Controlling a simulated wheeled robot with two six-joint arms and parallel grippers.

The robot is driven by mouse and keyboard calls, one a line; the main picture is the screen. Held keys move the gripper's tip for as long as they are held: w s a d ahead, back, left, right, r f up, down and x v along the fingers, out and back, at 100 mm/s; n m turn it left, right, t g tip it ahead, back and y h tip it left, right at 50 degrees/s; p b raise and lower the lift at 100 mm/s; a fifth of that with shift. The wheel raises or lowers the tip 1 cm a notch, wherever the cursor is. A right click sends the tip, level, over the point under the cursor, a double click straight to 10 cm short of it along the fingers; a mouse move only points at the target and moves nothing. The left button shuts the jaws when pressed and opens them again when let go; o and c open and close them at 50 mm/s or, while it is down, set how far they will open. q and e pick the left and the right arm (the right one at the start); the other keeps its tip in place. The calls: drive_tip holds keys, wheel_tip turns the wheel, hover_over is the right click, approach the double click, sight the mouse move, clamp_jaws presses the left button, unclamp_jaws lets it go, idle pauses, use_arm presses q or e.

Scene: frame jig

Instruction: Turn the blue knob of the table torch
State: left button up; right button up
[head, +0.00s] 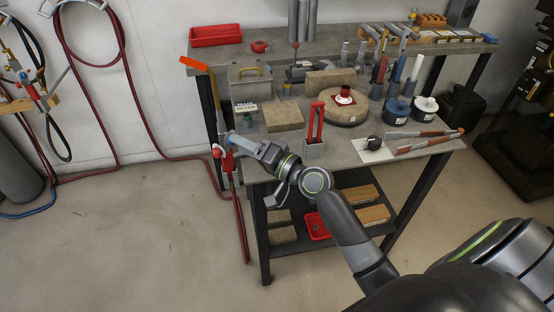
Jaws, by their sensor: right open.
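My right gripper (232,140) reaches in from the right and is at the torch's valve area. Its fingers are open. My left gripper is not in view.
Hoses hang on the left wall. The floor (130,235) at left is clear.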

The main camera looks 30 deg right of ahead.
drive_tip(key=r+b+v, duration=0.1)
drive_tip(key=b+v, duration=0.2)
drive_tip(key=v, duration=1.3)
drive_tip(key=shift+f+b, duration=0.35)
drive_tip(key=shift+f, duration=0.1)
